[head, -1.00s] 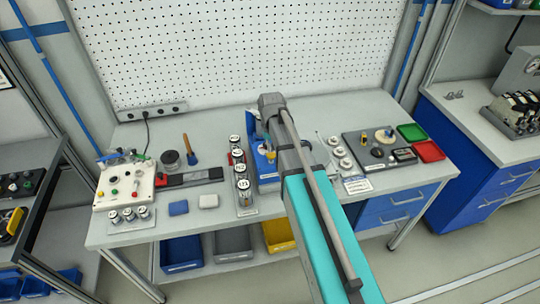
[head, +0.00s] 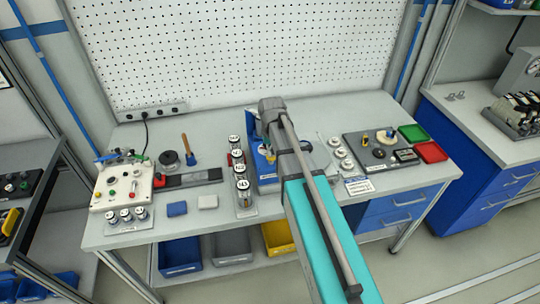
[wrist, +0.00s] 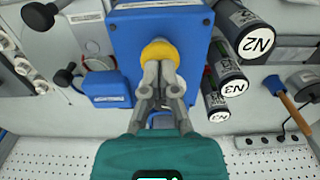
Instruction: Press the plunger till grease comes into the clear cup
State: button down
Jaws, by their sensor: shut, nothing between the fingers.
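A blue block (wrist: 128,32) carries a round yellow knob (wrist: 160,50), which looks like the plunger head. In the head view the blue block (head: 264,164) stands on the bench, partly hidden behind my arm. My gripper (wrist: 160,72) is shut and empty. Its fingertips overlap the near edge of the yellow knob in the wrist view; I cannot tell whether they touch it. I cannot make out the clear cup or any grease.
Dark canisters with white labelled caps (wrist: 258,42) stand close beside the blue block. A smaller blue box with a black knob (wrist: 108,88) is on its other side. A wooden-handled brush (head: 188,150) lies further left. A green tray (head: 411,132) and a red tray (head: 430,152) are at right.

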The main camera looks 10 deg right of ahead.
jog(key=shift+f+b, duration=0.6)
jog(key=shift+f, duration=0.1)
jog(key=shift+r, duration=0.2)
jog(key=shift+r+p, duration=3.85)
jog(key=shift+p, duration=0.25)
jog(key=shift+s+f, duration=0.1)
jog(key=s+f+b, duration=0.4)
jog(key=s, duration=0.4)
jog(key=s+f+b, duration=0.4)
jog(key=s, duration=0.4)
jog(key=shift+a+f+b, duration=0.15)
jog(key=shift+f+b, duration=0.05)
jog(key=shift+b, duration=0.15)
jog(key=shift+w, duration=0.1)
